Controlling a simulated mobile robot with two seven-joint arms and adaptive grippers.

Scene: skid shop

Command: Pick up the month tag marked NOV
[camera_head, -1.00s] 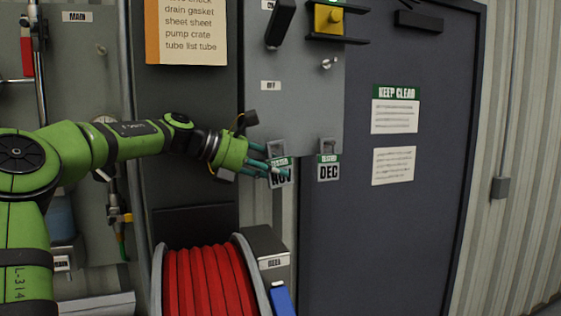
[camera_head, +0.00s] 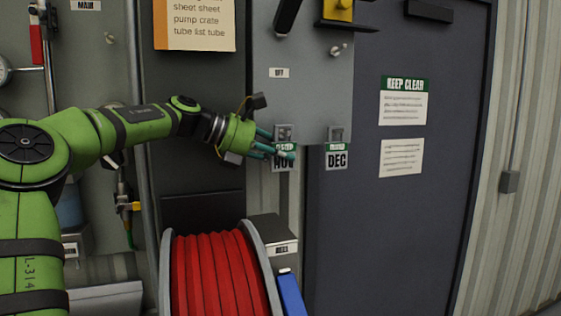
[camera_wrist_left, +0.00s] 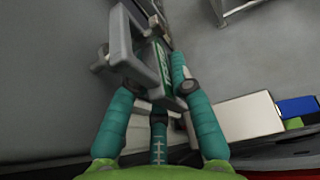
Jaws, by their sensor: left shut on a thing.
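The NOV month tag (camera_head: 283,163) hangs below the grey panel, left of the DEC tag (camera_head: 336,159). It has a green band and dark letters, partly covered by my teal fingers. My left gripper (camera_head: 284,152) reaches it from the left and is shut on it. In the left wrist view the tag (camera_wrist_left: 162,65) stands between the teal fingers (camera_wrist_left: 160,95), seen nearly edge-on, next to a grey metal loop (camera_wrist_left: 122,45). Whether the tag is still on its hook cannot be told. My right gripper is not in view.
A hose reel with red hose (camera_head: 218,275) stands below my left forearm, with a grey box (camera_head: 272,232) and a blue object (camera_head: 291,294) beside it. A dark door (camera_head: 400,240) with a KEEP CLEAR sign (camera_head: 404,101) is at the right.

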